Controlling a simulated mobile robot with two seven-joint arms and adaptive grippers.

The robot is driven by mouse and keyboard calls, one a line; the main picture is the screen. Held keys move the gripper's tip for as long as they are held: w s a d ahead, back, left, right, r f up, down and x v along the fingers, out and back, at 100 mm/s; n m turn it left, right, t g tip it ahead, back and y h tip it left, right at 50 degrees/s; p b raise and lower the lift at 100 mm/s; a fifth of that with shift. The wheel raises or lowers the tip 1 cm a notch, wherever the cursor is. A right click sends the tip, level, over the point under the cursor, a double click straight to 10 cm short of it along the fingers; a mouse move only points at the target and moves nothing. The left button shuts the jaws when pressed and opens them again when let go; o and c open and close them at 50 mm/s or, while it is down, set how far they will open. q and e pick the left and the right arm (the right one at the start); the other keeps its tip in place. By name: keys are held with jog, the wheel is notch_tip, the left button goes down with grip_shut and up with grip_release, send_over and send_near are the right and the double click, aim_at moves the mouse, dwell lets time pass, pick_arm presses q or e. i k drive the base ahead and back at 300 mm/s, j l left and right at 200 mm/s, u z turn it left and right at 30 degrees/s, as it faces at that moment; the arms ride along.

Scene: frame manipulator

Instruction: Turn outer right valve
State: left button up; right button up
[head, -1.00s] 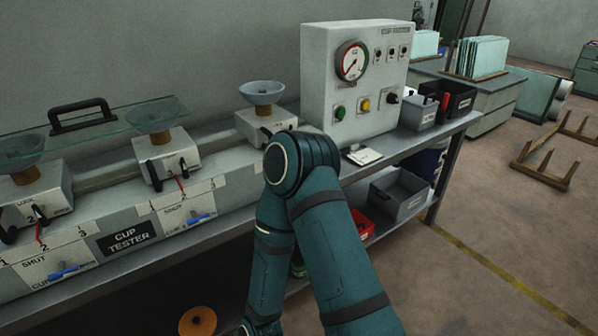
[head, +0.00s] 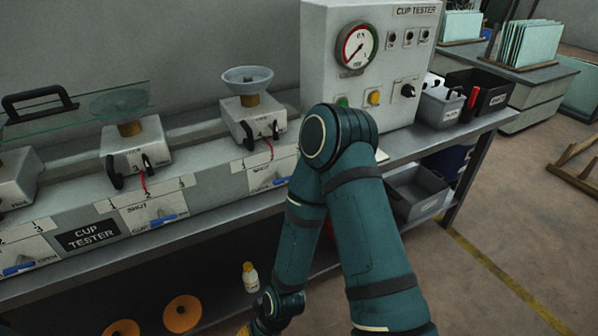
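The cup tester's front panel (head: 88,235) runs along the bench, with blue-handled valves under scale marks. The rightmost valve's panel (head: 268,178) is partly hidden behind my raised arm; a bit of its blue handle (head: 282,181) shows beside the arm. The middle valve's blue handle (head: 163,221) and the left one's (head: 18,268) are in clear view. My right arm folds at the elbow in front of the bench, and its wrist hangs low at the bottom of the head view. Its gripper is out of frame. My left gripper is not in view.
A control box with a gauge (head: 356,47) stands right of the suction cups (head: 247,80). Grey (head: 440,104) and black bins (head: 480,92) sit at the bench's right end. Orange discs (head: 182,314) and a white bottle (head: 250,277) are on the lower shelf.

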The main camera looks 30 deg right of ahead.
aim_at(282, 181)
jog(key=i+l, duration=0.1)
jog(key=l, duration=0.9)
jog(key=i+l, duration=0.1)
jog(key=l, duration=0.9)
